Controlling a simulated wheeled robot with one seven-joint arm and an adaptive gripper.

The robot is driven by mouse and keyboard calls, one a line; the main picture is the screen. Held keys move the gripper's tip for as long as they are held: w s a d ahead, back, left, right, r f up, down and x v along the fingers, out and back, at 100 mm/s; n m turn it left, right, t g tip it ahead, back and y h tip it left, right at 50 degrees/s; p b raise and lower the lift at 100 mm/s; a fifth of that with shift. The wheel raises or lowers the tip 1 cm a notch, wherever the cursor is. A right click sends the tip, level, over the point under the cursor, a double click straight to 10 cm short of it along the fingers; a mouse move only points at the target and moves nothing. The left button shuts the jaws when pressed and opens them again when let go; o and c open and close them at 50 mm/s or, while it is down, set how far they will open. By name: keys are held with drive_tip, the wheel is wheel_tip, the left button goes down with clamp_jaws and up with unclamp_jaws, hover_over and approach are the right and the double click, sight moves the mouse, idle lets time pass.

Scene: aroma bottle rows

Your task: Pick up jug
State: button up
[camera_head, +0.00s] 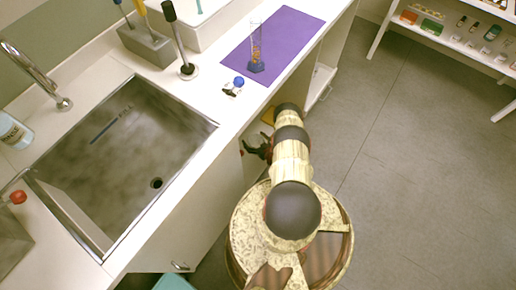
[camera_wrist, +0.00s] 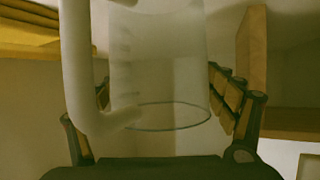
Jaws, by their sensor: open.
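A translucent jug (camera_wrist: 160,65) with faint measuring marks fills the middle of the wrist view. Its thick pale handle (camera_wrist: 78,75) is on the left side, and its top is cut off by the picture edge. My gripper (camera_wrist: 159,86) is open, with one finger on each side of the jug's lower part. The left finger is partly hidden behind the handle. I cannot tell whether either finger touches the jug. In the head view my gripper (camera_head: 257,148) is low beside the counter front, and I cannot make out the jug there.
A yellow stack (camera_wrist: 28,38) is at upper left in the wrist view, and a wooden panel (camera_wrist: 251,62) stands at right. Above, the counter holds a purple mat (camera_head: 290,35), a glass cylinder (camera_head: 256,45) and a sink (camera_head: 130,135). Grey floor (camera_head: 400,150) is open to the right.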

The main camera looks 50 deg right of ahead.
drive_tip(key=c, duration=1.3)
drive_tip(key=shift+c, duration=0.2)
